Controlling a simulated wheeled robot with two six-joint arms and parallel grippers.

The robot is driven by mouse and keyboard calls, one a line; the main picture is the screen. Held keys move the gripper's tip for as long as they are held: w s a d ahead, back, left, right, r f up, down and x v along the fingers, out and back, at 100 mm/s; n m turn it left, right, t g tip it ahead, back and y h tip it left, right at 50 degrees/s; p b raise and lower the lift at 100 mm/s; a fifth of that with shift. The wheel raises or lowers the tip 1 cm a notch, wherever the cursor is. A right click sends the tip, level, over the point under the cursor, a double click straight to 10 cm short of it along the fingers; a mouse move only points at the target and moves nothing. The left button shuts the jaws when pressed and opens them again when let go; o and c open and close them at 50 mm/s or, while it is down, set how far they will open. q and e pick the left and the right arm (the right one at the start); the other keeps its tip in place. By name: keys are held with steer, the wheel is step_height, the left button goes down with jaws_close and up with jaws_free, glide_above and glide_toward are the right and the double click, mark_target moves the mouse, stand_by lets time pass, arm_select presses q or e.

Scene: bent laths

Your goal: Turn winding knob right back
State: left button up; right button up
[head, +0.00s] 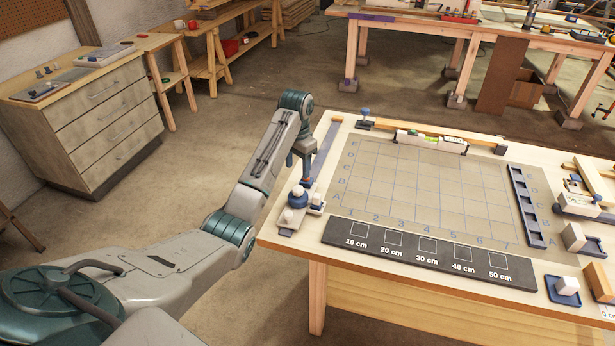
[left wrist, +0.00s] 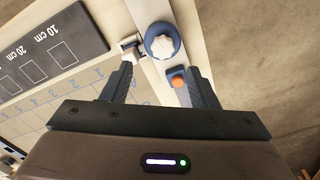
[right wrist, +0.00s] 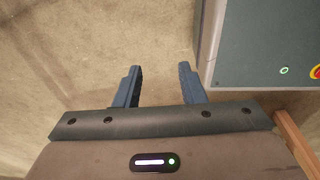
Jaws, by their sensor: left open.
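In the left wrist view a round blue knob with a white scalloped cap (left wrist: 162,44) sits on a pale strip, beyond my fingertips. An orange button (left wrist: 177,81) lies between the fingers in the picture. My left gripper (left wrist: 155,82) is open and empty, pointing down at this fixture. In the head view, my left gripper (head: 301,170) hangs over the table's left edge, behind the blue and white knob fixture (head: 297,196). Another blue knob (head: 365,112) stands at the back left, and one (head: 574,179) at the right. My right gripper (right wrist: 161,85) is open and empty over the floor.
The table (head: 280,235) carries a numbered grid mat (head: 430,180), a black board with marked squares (head: 425,256) and a dark slotted rack (head: 527,205). A grey cabinet (right wrist: 265,45) stands beside my right gripper. Drawers (head: 105,110) stand at the left.

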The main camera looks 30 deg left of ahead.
arm_select(q)
steer(key=w+r, duration=0.1)
steer(key=p, duration=0.2)
glide_above(298, 188)
steer(key=f, duration=0.5)
steer(key=shift+s+d, duration=0.1)
steer(key=shift+s, duration=0.15)
step_height(298, 188, down, 4)
steer(key=shift+w+r+p, duration=0.1)
steer(key=shift+w+p, duration=0.05)
steer(key=shift+p, duration=0.45)
steer(key=shift+f, duration=0.45)
arm_select(e)
steer(key=r, duration=0.1)
steer(key=d+r, duration=0.1)
steer(key=r, duration=0.1)
steer(key=shift+r, duration=0.2)
arm_select(q)
steer(key=c, duration=1)
arm_select(e)
steer(key=shift+s+a, duration=0.2)
steer(key=shift+a, duration=0.2)
